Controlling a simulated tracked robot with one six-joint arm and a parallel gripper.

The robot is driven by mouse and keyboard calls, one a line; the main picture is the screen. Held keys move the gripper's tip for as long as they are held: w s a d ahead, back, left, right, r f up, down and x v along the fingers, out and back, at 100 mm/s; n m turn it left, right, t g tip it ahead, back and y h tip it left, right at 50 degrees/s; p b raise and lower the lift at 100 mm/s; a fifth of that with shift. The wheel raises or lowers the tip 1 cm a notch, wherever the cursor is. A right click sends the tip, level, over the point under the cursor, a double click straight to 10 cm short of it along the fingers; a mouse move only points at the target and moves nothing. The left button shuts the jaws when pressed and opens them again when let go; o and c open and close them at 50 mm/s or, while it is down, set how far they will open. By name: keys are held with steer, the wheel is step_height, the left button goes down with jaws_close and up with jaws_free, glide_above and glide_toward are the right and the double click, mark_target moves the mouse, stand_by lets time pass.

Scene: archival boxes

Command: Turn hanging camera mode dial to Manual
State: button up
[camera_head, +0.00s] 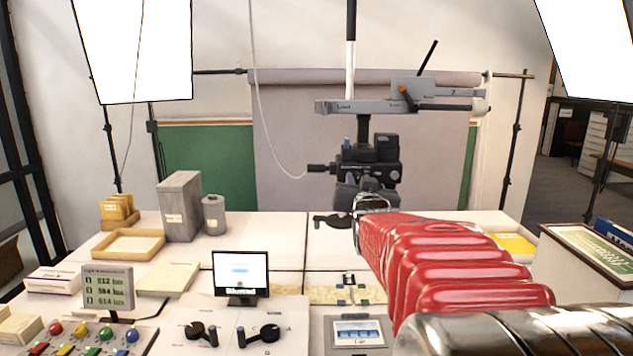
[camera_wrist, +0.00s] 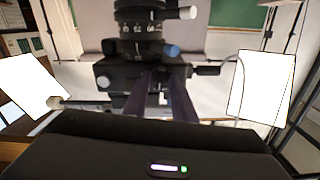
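The black hanging camera (camera_head: 385,160) hangs from a grey overhead bracket in the middle of the head view. A blue knob (camera_head: 347,145) sits on its upper left. In the wrist view, which looks upside down against the head view, the camera body (camera_wrist: 120,75) fills the upper middle, with a numbered ring (camera_wrist: 140,30). My gripper (camera_wrist: 165,78) has two dark fingers a little apart, with their tips close to the camera body. I cannot tell whether they touch it. The mode dial cannot be picked out. In the head view, my gripper (camera_head: 372,203) is just below the camera, partly hidden by my red arm.
The grey bracket (camera_head: 365,106) spans above the camera, and a thin cable (camera_head: 268,125) runs to its left side. Below are a table with a small monitor (camera_head: 240,274), control levers (camera_head: 262,333), a grey box (camera_head: 180,206) and a grey canister (camera_head: 214,214).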

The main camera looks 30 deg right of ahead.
steer(key=shift+c, duration=1.6)
steer(key=shift+n, duration=0.8)
steer(key=o, duration=0.7)
steer(key=shift+a, duration=0.1)
